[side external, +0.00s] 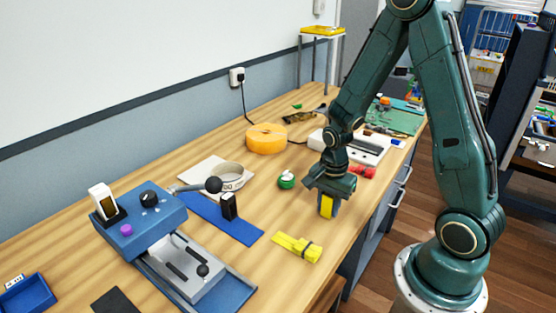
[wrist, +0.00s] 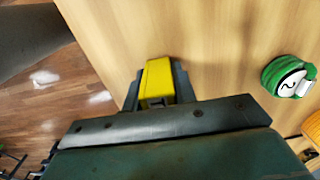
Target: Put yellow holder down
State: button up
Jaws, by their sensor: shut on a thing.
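The yellow holder (side external: 326,205) is a small yellow block between the fingers of my gripper (side external: 328,201) in the side external view. My gripper is shut on it and points down over the wooden bench (side external: 240,277), near its front edge. In the wrist view the yellow holder (wrist: 158,82) shows between the two dark fingers (wrist: 157,92). Its lower part is hard to see, so I cannot tell whether it touches the bench.
Red items (side external: 362,171) lie behind.

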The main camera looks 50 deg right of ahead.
jog(key=shift+f, duration=0.2)
jog(key=o, duration=1)
jog(key=shift+o, duration=0.2)
jog(key=shift+r, duration=0.2)
jog(key=shift+r, duration=6)
jog(key=shift+r, duration=0.1)
